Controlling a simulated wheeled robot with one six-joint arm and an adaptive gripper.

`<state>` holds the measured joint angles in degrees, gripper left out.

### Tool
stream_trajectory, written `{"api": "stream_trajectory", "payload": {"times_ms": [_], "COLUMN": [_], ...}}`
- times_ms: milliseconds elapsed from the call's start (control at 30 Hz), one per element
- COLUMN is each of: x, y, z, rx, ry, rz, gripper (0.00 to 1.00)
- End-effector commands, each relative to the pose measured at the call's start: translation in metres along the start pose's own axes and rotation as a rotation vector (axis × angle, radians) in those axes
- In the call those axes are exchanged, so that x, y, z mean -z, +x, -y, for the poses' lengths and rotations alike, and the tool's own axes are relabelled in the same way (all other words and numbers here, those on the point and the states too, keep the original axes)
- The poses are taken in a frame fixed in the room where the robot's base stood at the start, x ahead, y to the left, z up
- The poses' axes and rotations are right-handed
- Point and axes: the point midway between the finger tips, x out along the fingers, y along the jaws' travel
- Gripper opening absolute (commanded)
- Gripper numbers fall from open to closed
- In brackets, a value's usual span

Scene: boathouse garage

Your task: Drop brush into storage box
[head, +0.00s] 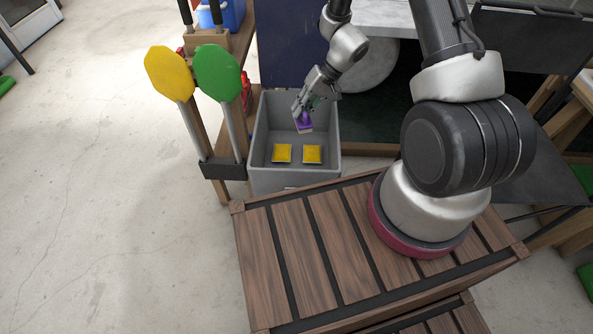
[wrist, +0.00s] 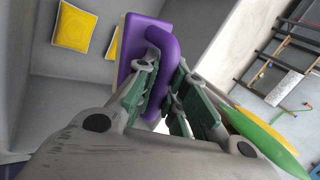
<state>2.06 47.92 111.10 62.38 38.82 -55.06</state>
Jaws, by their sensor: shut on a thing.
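The brush (head: 303,121) has a purple back and handle and a pale underside. My gripper (head: 304,108) is shut on it and holds it over the grey storage box (head: 257,158), within the box's walls as seen from the head. In the wrist view the green finger pads close on the brush's purple handle (wrist: 166,62). The box is open at the top, and two yellow square items (head: 282,153) lie on its floor. The exact height of the brush above the floor is hard to tell.
A green paddle (head: 218,73) and a yellow paddle (head: 168,72) stand in a holder left of the box. A dark board (head: 291,42) stands behind it.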

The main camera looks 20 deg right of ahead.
Motion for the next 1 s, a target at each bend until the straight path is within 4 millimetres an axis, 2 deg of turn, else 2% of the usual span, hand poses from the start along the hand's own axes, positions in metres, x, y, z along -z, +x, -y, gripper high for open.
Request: {"api": "stream_trajectory", "payload": {"times_ms": [200,533,567,667,700,1000], "x": [0.000,0.000,0.000,0.000,0.000,0.000], "y": [0.015,0.018,0.018,0.018,0.018,0.016], "z": [-0.010,-0.012,-0.012,-0.012,-0.012,-0.012], "rx": [0.000,0.000,0.000,0.000,0.000,0.000], "ry": [0.001,-0.001,-0.001,-0.001,-0.001,-0.001], "rz": [0.000,-0.001,-0.001,0.000,0.000,-0.001], "gripper": [0.00,0.00,0.16,0.34,0.38,0.38]}}
